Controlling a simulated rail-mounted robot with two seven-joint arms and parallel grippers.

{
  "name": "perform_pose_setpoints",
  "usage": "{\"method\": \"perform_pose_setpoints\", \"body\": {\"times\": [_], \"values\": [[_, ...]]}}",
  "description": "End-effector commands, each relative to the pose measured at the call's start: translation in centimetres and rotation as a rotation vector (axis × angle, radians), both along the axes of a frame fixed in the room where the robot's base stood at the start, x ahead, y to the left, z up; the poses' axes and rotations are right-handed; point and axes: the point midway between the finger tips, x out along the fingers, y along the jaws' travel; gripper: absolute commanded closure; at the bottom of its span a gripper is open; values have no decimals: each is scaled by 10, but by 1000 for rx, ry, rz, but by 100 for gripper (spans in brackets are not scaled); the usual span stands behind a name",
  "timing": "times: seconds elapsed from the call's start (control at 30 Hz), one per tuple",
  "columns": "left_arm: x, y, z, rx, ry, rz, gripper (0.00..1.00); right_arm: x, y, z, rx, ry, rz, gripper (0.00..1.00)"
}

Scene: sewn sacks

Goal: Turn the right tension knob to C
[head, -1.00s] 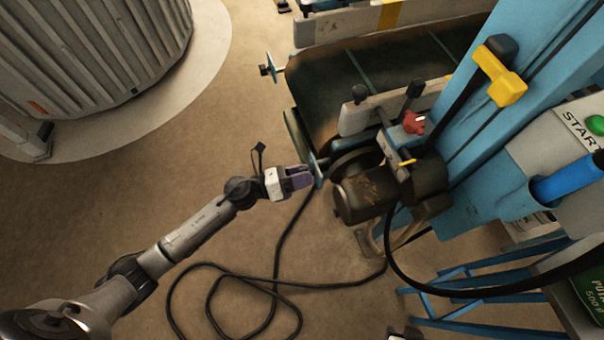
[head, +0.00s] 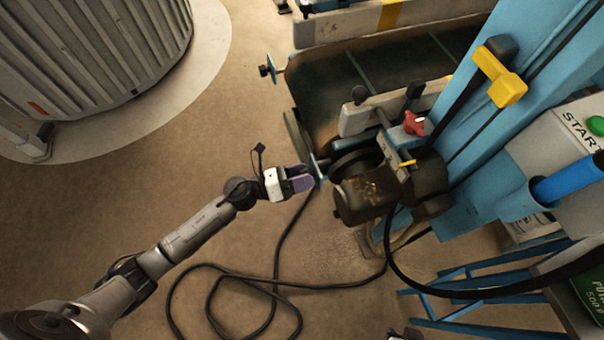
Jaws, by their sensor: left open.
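My left gripper (head: 304,181) reaches in from the left, with purple fingers at the near corner of the conveyor. Its jaws are open, with the tips at a blue end plate (head: 316,168) and the bolt end there. The right tension knob cannot be made out clearly; the fingers hide that spot, and I cannot tell whether they touch it. No letter marks can be read. A similar dark knob on a bolt (head: 265,71) sticks out at the conveyor's far left corner. My right gripper's fingers are not visible.
The dark conveyor belt (head: 325,85) lies behind the fingers. A motor (head: 365,198) sits just right of them. A red knob (head: 413,124) and a blue column (head: 470,130) stand further right.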

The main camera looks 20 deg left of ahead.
Motion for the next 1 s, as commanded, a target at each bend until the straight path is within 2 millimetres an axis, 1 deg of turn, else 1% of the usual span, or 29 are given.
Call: {"method": "perform_pose_setpoints", "body": {"times": [0.13, 0.23, 0.5, 0.7, 0.9, 1.0], "values": [[-5, 6, -1, 0, 2, 1, 33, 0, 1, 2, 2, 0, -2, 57], [-14, 17, -2, 1, 4, 1, 33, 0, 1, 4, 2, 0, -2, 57], [-48, 59, -5, 1, 4, 1, 33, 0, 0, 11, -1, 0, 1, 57], [-69, 84, -7, 0, 3, 1, 33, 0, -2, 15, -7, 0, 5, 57], [-82, 101, -8, 1, 1, 2, 33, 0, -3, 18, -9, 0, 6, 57], [-85, 105, -9, 1, 0, -1, 33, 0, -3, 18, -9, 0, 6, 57]]}}
